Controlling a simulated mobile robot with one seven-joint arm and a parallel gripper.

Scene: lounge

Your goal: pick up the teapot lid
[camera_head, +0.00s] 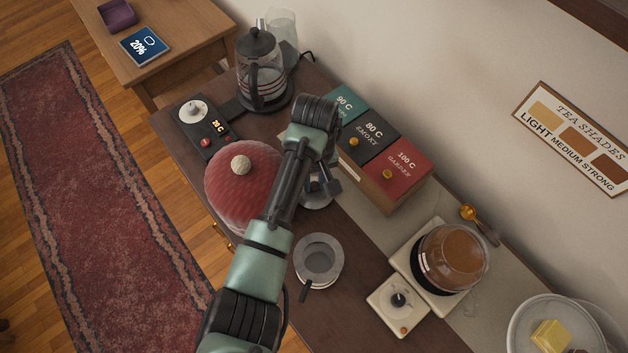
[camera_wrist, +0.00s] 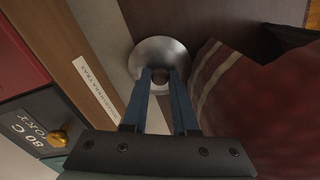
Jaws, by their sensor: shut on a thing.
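The teapot lid appears to be the round silver metal disc (camera_wrist: 158,47) in the wrist view, with a small dark knob at its middle. My gripper (camera_wrist: 161,76) has both blue fingers closed in around that knob. In the head view the grey lid (camera_head: 316,201) shows partly beneath my gripper (camera_head: 325,186), right of the red domed cosy; my arm hides much of it. I cannot tell whether the lid touches the tabletop. A glass pot of brown tea (camera_head: 452,255) stands on a cream base at the right.
The red cosy (camera_head: 236,190) stands close on the left; tea boxes (camera_head: 398,178) stand close on the right. A glass kettle (camera_head: 263,75) is at the back. A grey round strainer-like piece (camera_head: 318,262) lies nearer. A butter dish (camera_head: 550,312) is at lower right.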

